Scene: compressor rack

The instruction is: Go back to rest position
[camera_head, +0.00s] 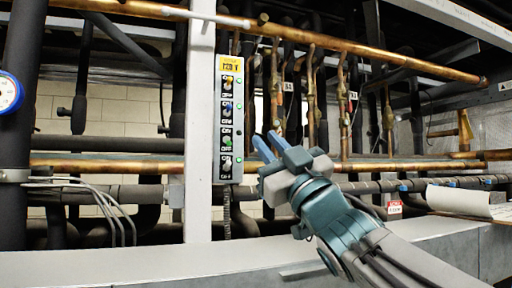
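My gripper (266,147) is near the middle of the view, with my arm reaching in from the lower right. Its two blue fingertips point up and left, with a narrow gap between them. No object shows between them. The fingertips are just right of a grey switch panel (229,172) on a white upright post; I cannot tell whether they touch it. The panel has a yellow label on top and a column of switches with coloured lights.
Copper pipes (375,58) and dark pipes run across the rack behind my gripper. A round gauge (8,92) is at the left edge. A grey metal ledge (130,266) crosses the bottom. An open paper or booklet (468,201) lies at the right.

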